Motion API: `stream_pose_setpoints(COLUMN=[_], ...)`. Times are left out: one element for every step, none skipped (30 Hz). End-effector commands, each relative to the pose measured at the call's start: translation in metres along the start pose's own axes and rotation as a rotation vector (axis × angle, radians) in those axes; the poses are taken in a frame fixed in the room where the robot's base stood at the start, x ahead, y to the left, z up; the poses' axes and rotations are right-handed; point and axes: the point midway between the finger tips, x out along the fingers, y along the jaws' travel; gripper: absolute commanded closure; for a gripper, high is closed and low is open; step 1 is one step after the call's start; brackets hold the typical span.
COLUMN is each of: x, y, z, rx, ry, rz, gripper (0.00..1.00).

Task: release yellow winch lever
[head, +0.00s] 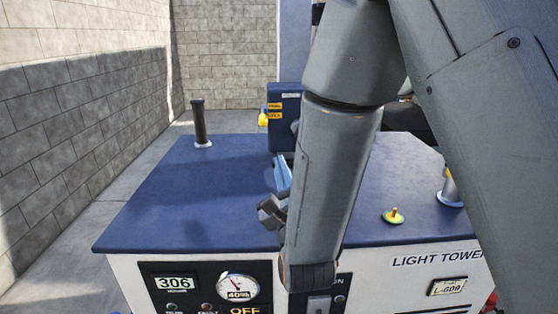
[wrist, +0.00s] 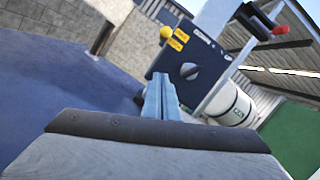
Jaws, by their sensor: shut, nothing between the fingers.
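A yellow knob (head: 263,119), seemingly the end of the winch lever, sticks out from the left side of a dark blue box (head: 291,92) at the back of the cabinet top. In the wrist view the yellow knob (wrist: 166,32) is at the box's upper left, beside yellow labels. My gripper (head: 282,168) is shut and empty, its light blue fingers pointing toward the box. In the wrist view the fingertips of my gripper (wrist: 160,76) appear below the knob, apart from it. My arm hides the box's right part in the head view.
The cabinet's blue top (head: 180,190) is mostly clear. In the wrist view, a red-and-black crank handle (wrist: 268,27) sits on a white mast right of the box.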

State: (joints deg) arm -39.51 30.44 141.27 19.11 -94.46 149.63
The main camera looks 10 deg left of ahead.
Motion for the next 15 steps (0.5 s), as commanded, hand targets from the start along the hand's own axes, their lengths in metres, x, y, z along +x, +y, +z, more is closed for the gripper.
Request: stream_pose_setpoints(x=[0.010, 0.016, 0.024, 0.030, 0.036, 0.044, 0.050, 0.056, 0.064, 0.070, 0.075, 0.077, 0.077, 0.078, 0.079], y=[-0.002, -0.002, -0.002, -0.002, -0.002, -0.002, -0.002, -0.002, -0.002, -0.002, -0.002, -0.002, -0.001, -0.001, -0.001], z=[0.002, 0.002, 0.002, 0.002, 0.002, 0.002, 0.002, 0.002, 0.002, 0.002, 0.002, 0.009, 0.014, 0.018, 0.023], rx=[0.000, 0.000, -0.001, -0.001, -0.001, -0.001, -0.001, -0.001, -0.001, -0.001, -0.001, -0.001, 0.000, 0.000, 0.000], ry=[0.000, 0.000, 0.000, 0.000, 0.001, 0.000, 0.000, -0.001, 0.000, 0.000, 0.000, 0.000, -0.001, -0.001, -0.002], rz=[-0.004, -0.003, -0.002, -0.003, -0.003, -0.003, -0.002, -0.002, -0.002, -0.003, -0.003, 0.000, 0.000, 0.001, 0.001], gripper=[1.00, 1.00, 1.00, 1.00, 1.00, 1.00, 1.00, 1.00, 1.00, 1.00, 1.00, 1.00, 1.00, 1.00, 1.00])
